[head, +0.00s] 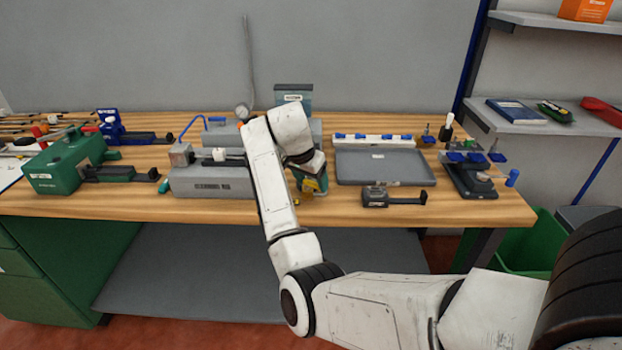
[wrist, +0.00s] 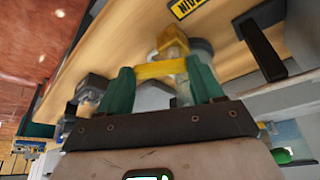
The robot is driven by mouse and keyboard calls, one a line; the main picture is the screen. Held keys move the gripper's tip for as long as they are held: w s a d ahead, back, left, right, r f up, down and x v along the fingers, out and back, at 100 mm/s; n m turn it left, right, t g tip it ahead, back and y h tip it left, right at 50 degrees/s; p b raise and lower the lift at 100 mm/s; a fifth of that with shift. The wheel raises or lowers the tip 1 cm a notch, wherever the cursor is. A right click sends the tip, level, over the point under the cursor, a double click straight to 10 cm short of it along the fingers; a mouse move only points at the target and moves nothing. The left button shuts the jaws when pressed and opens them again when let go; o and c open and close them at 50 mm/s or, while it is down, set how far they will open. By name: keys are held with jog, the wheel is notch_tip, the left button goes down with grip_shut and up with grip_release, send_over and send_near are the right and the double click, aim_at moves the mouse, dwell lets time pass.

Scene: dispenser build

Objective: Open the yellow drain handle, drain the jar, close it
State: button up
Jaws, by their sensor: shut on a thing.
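In the wrist view, my gripper (wrist: 162,84) has two teal fingers, with the yellow drain handle (wrist: 155,70) lying across between them. The fingers are shut on the handle. In the head view, my gripper (head: 312,182) is low over the bench's front edge, and my arm hides most of this spot. The jar's liquid level cannot be seen.
A grey unit (head: 213,183) stands left of my arm on the wooden bench (head: 340,206). A grey tray (head: 380,168) and a small dark device (head: 390,197) lie to the right. A green machine (head: 62,170) is far left. Clamp fixtures (head: 470,178) stand far right.

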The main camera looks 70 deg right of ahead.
jog(key=shift+c, duration=1.1)
jog(key=shift+r+n+p, duration=0.15)
jog(key=shift+n+p, duration=0.15)
jog(key=shift+p, duration=0.1)
jog(key=shift+s+d+r+n+t+p, duration=0.15)
jog(key=shift+n+t+p, duration=0.3)
jog(key=shift+p, duration=0.3)
jog(key=n+p, duration=0.1)
jog(key=n+t+p, duration=0.1)
jog(key=p, duration=0.1)
jog(key=shift+s+d+n, duration=0.1)
jog(key=shift+d+n, duration=0.1)
jog(key=shift+n, duration=0.15)
jog(key=shift+d+n+t+p, duration=0.2)
jog(key=shift+n+t+p, duration=0.15)
jog(key=shift+n+p, duration=0.7)
jog(key=shift+f, duration=0.2)
jog(key=o, duration=0.8)
